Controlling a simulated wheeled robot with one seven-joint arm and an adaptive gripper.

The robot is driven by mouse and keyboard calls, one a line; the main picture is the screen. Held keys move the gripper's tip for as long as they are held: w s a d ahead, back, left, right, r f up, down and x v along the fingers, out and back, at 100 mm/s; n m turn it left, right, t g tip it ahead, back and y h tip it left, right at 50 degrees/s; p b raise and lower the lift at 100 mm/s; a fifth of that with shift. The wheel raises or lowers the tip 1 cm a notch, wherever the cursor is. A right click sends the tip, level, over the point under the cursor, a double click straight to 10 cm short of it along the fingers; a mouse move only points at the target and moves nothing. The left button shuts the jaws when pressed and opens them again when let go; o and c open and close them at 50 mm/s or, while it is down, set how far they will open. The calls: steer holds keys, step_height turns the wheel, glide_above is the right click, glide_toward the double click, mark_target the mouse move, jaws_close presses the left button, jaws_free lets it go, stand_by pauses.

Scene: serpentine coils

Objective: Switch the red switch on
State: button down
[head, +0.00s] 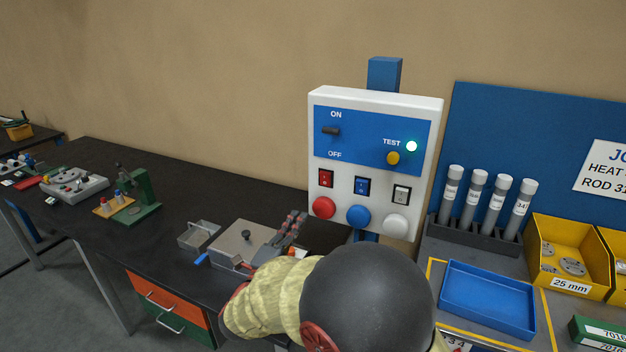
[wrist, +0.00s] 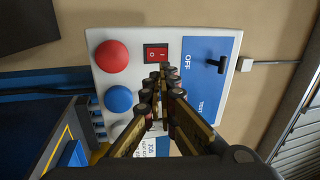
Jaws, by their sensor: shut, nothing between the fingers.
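The red switch (head: 326,178) is a small rocker in a black frame on the white control panel (head: 437,120), above the red button (head: 324,207). In the wrist view the red switch (wrist: 156,53) shows pale markings, and the picture is turned on its side. Which way the rocker is tipped is not clear. My gripper (head: 296,218) is shut and empty, left of and below the red button in the head view. In the wrist view my gripper's tips (wrist: 158,82) appear just below the red switch, with no contact visible. The fingers hide the other two rockers there.
A blue rocker (head: 362,186), a white rocker (head: 401,195), a blue button (head: 358,215) and a white button (head: 396,226) share the panel. A black lever (head: 331,131) and a lit test lamp (head: 411,146) sit above. A metal fixture (head: 240,245) stands on the bench below.

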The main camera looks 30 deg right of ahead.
mark_target(325, 174)
steer(key=shift+s+d+r+m+h, duration=0.1)
steer(key=shift+s+r+m+h, duration=0.2)
steer(key=shift+r+m, duration=0.15)
steer(key=shift+w, duration=0.1)
steer(key=x, duration=1.4)
steer(key=shift+f, duration=0.1)
steer(key=shift+d, duration=0.1)
steer(key=shift+w+d+r+g, duration=0.1)
steer(key=shift+d+r+g, duration=0.05)
steer(key=shift+r+g, duration=0.15)
